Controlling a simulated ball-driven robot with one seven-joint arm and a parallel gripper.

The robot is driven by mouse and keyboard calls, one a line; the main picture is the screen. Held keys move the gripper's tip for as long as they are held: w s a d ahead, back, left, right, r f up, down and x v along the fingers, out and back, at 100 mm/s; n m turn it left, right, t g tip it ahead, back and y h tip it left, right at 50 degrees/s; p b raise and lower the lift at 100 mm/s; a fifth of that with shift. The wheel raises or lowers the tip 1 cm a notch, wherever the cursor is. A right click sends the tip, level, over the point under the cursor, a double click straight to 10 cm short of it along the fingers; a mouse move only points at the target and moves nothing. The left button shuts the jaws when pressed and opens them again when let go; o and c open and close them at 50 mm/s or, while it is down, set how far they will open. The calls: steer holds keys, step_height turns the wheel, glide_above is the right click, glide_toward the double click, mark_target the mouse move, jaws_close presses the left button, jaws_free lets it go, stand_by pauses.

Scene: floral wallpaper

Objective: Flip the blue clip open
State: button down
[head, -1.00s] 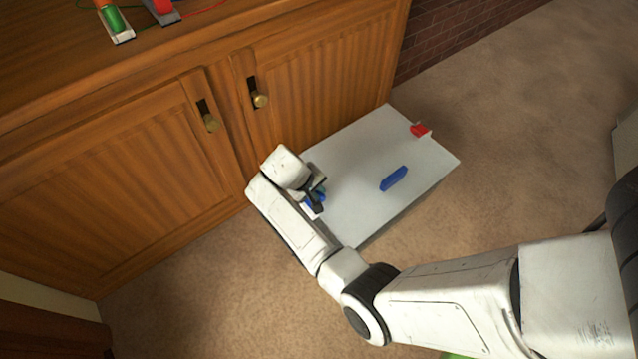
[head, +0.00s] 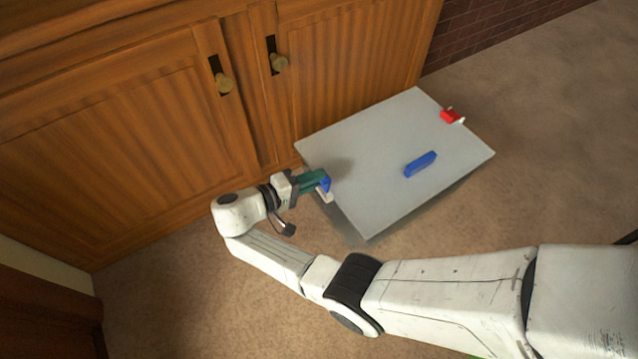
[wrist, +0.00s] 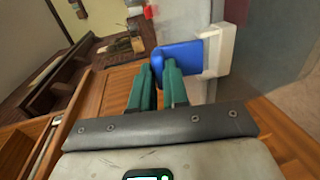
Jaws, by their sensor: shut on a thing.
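The blue clip (head: 325,183) sits on a white mount at the left edge of the grey box lid (head: 370,205). It also shows in the wrist view (wrist: 181,54), with its white mount (wrist: 219,50) to its right. My gripper (head: 316,179) has green fingers and comes at the clip from the left. In the wrist view the fingertips (wrist: 159,68) are close together at the blue clip's near left end. The gripper is shut on the clip, though the exact contact is partly hidden.
A blue handle (head: 420,164) lies on the lid, and a red clip (head: 452,116) is at its far right edge. A wooden cabinet (head: 150,120) with brass knobs stands behind the box. Carpet is clear to the right.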

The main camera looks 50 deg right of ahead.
steer(key=shift+w+a+f+g+h+b, duration=0.25)
steer(key=shift+a+h+b, duration=0.2)
steer(key=shift+h, duration=0.35)
steer(key=shift+a+f+g+h+b, duration=0.15)
steer(key=shift+a+f+h+b, duration=0.2)
steer(key=shift+h+b, duration=0.35)
steer(key=shift+a+f+h, duration=0.1)
steer(key=shift+f+h, duration=0.15)
steer(key=shift+h, duration=0.15)
steer(key=c, duration=1.1)
jaws_free()
steer(key=shift+a, duration=0.1)
